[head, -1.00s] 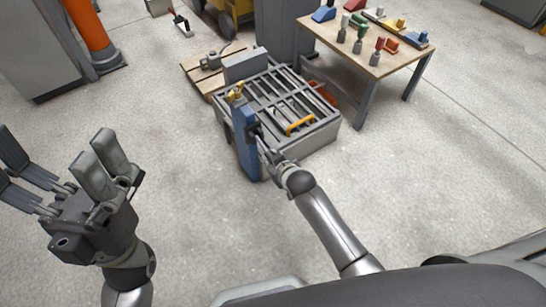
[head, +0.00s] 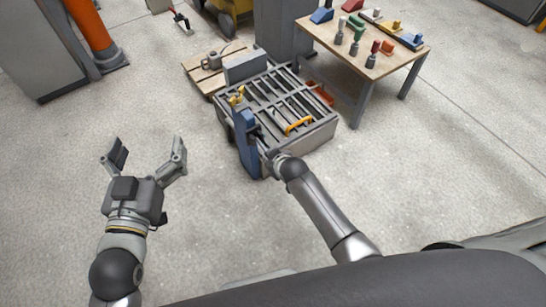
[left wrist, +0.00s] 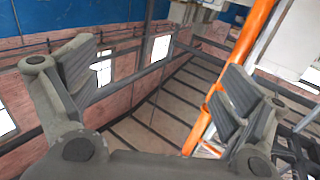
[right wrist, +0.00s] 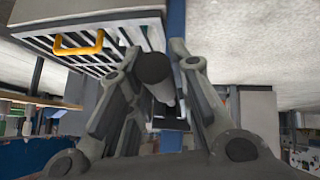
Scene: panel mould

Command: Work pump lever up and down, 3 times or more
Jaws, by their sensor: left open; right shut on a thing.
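The blue pump post (head: 249,158) stands at the front left corner of a grey grated box, with a yellow part on top. My right gripper (head: 262,148) is beside the post and small in the head view, partly hidden by its own wrist. In the right wrist view, my right gripper is shut on the dark round pump lever (right wrist: 155,70), whose end shows between the fingers. How high the lever stands is hard to tell. My left gripper (head: 146,154) is open and empty above the floor at left; the left wrist view shows its spread fingers.
The grated box (head: 318,137) carries a yellow handle (head: 298,126). A wooden table (head: 376,68) with coloured tools stands behind it at right. The floor at left is clear.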

